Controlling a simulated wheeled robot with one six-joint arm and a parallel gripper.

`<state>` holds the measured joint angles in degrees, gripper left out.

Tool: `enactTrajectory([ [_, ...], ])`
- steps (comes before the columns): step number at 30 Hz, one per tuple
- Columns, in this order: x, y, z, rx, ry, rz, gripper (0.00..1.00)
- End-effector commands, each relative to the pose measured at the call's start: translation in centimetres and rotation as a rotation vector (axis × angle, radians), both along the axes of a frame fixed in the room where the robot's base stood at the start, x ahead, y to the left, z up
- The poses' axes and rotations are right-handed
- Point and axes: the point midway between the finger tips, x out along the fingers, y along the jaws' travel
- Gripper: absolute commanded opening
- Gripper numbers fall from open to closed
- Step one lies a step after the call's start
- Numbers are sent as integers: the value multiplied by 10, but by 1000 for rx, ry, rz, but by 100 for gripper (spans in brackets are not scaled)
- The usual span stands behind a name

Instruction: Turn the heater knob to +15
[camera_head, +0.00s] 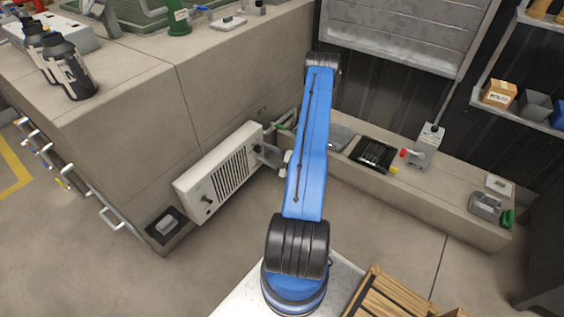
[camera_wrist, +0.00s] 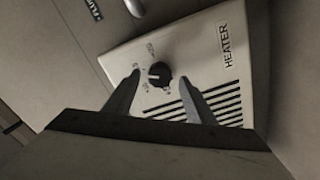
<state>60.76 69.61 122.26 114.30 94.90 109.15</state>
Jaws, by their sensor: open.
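The heater (camera_head: 220,172) is a white box with dark vent slots, mounted on the side of the concrete block. In the wrist view, the heater (camera_wrist: 205,60) carries the word HEATER and a round black knob (camera_wrist: 159,75) with small markings around it, too small to read surely. A pale pointer line shows on the knob. My gripper (camera_wrist: 158,84) is open, with one finger on each side of the knob and a gap on both sides. In the head view, my gripper (camera_head: 268,153) is at the heater's right end, partly hidden by my blue arm.
A low concrete ledge (camera_head: 440,192) runs along the right, holding a dark grille, a switch box (camera_head: 426,147) and other fittings. Dark bottles (camera_head: 66,68) stand on the upper block at left. A wooden crate (camera_head: 390,295) stands at the bottom right. Open floor lies left of the heater.

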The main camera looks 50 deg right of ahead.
Motion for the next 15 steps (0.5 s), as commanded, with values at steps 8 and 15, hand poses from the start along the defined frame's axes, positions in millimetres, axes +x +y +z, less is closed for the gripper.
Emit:
enactTrajectory([
  [8, -48, -5, 0, 3, 0, -4, 50],
  [15, -88, -8, 0, 3, 0, -6, 50],
])
